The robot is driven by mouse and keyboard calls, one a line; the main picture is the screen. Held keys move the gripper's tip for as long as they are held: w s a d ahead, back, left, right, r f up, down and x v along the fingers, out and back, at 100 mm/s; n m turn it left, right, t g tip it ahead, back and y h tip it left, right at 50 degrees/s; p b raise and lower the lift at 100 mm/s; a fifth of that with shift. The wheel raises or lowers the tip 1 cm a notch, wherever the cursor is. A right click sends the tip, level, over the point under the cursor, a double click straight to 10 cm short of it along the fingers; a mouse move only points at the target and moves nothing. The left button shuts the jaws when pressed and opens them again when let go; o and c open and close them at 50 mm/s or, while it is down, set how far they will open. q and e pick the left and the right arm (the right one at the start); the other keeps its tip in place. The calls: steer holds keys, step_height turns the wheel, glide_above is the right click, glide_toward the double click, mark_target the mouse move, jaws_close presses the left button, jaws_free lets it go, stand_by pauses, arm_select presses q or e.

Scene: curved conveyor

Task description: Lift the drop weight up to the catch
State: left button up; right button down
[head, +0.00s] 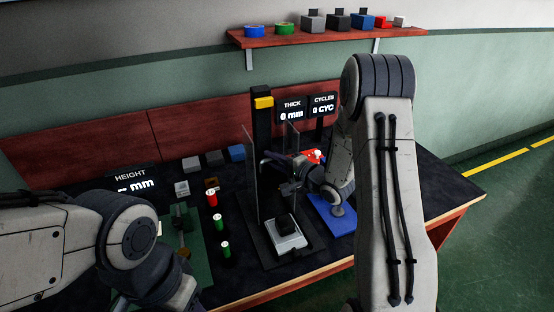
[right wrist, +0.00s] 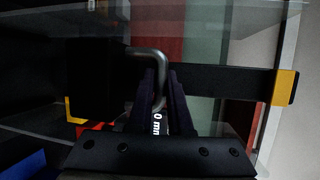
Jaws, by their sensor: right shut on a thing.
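The drop weight (right wrist: 95,80) is a black block with a bent metal handle (right wrist: 147,54) in the right wrist view. My right gripper (right wrist: 162,88) is shut on that handle, and the block lies just beyond the fingers. In the head view my right gripper (head: 287,187) is between the clear panels, in front of the black column (head: 262,130). There the weight is hard to tell from the dark gripper. The yellow catch (head: 263,103) tops the column and also shows in the right wrist view (right wrist: 286,88), apart from the weight. My left gripper's fingers are out of frame.
Clear panels (head: 250,175) flank the column. Several red and green cylinders (head: 220,222) stand to the left. A blue mat (head: 335,218) lies right. A shelf (head: 330,37) hangs behind.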

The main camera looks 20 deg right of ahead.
steer(key=r+p, duration=0.3)
steer(key=r, duration=0.1)
steer(key=r+p, duration=0.2)
steer(key=r, duration=0.1)
steer(key=r+p, duration=0.3)
steer(key=r, duration=0.1)
steer(key=shift+a+r+p, duration=0.3)
steer(key=shift+r, duration=0.05)
steer(key=c, duration=0.8)
jaws_free()
steer(key=shift+c, duration=0.2)
steer(key=shift+d, duration=0.1)
steer(key=b+v, duration=0.2)
steer(key=v, duration=0.8)
steer(key=shift+s, duration=0.25)
